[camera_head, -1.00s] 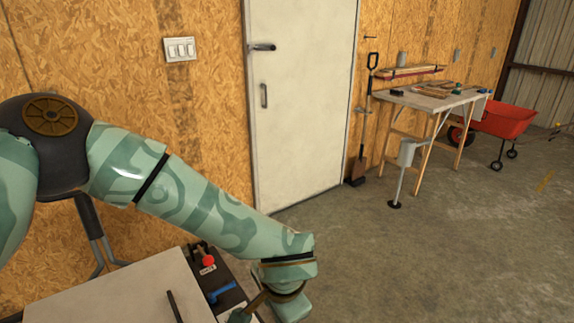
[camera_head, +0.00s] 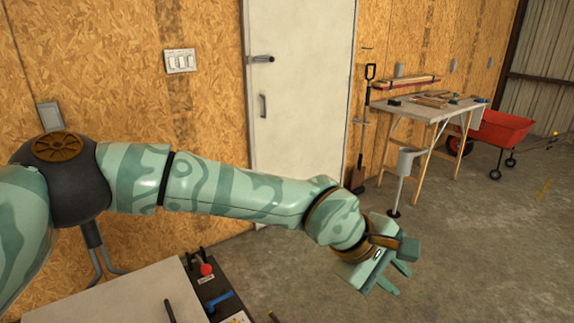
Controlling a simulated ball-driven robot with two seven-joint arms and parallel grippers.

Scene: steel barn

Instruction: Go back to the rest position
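My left arm reaches in from the left, its forearm nearly level across the picture. My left gripper (camera_head: 395,279) is at its end, right of the white door and in front of the open concrete floor. Its two fingers point down and to the right with a gap between them, and I see nothing in the gap. It touches nothing that I can see. My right arm and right gripper are not in view.
A pale tabletop (camera_head: 128,299) is at the lower left, beside a dark panel with a red knob (camera_head: 206,269) and a blue handle (camera_head: 218,299). A workbench (camera_head: 425,108) and a red cart (camera_head: 502,128) stand at the back right. The floor (camera_head: 470,240) at right is clear.

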